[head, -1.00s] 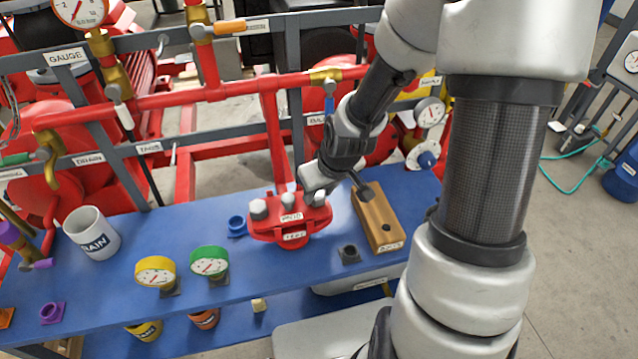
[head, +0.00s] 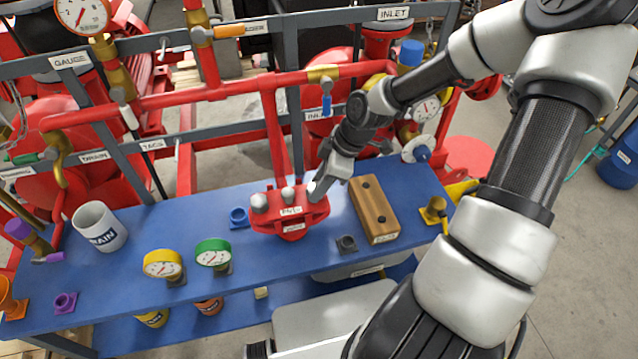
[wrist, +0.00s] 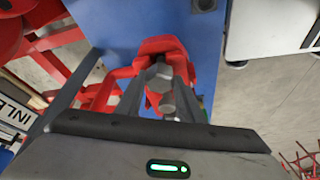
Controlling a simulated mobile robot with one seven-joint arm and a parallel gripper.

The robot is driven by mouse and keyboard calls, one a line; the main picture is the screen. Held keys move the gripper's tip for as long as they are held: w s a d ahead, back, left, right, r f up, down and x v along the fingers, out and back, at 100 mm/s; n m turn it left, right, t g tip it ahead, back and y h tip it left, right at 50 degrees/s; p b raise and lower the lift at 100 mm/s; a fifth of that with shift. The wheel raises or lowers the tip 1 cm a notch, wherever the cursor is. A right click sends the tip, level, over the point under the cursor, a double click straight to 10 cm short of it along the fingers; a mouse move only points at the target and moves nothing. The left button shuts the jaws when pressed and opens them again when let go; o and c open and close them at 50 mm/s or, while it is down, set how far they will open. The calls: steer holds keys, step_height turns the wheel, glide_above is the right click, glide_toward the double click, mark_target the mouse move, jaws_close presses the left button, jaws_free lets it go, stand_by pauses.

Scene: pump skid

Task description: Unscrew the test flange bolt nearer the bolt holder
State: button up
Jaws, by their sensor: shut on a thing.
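The red test flange (head: 291,228) stands on the blue bench, with grey hex bolts on top. The left bolt (head: 259,203) and middle bolt (head: 288,195) are free of my gripper. My gripper (head: 316,189) is at the flange's right end, shut on the bolt nearer the bolt holder. In the wrist view that bolt's hex head (wrist: 160,76) shows between the fingers, over the red flange (wrist: 163,46). In the head view the gripper mostly hides it; I cannot tell how far it is threaded in. The wooden bolt holder (head: 373,210) lies just to the right, with dark holes.
A dark square fitting (head: 347,243) and a blue ring fitting (head: 238,217) sit near the flange. Yellow (head: 162,264) and green (head: 213,252) gauges and a white mug (head: 99,226) stand further left. Red pipes and a grey frame run behind the bench.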

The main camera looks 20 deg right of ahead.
steer(key=shift+s+a+f, duration=0.1)
steer(key=shift+s+a, duration=0.2)
steer(key=shift+a, duration=0.1)
steer(key=o, duration=1.2)
steer(key=shift+a, duration=0.1)
steer(key=shift+c, duration=0.2)
steer(key=shift+w+d, duration=0.1)
steer(key=shift+d, duration=0.1)
steer(key=shift+d+r, duration=0.15)
steer(key=shift+r, duration=0.2)
steer(key=v, duration=1.6)
steer(key=shift+r, duration=0.4)
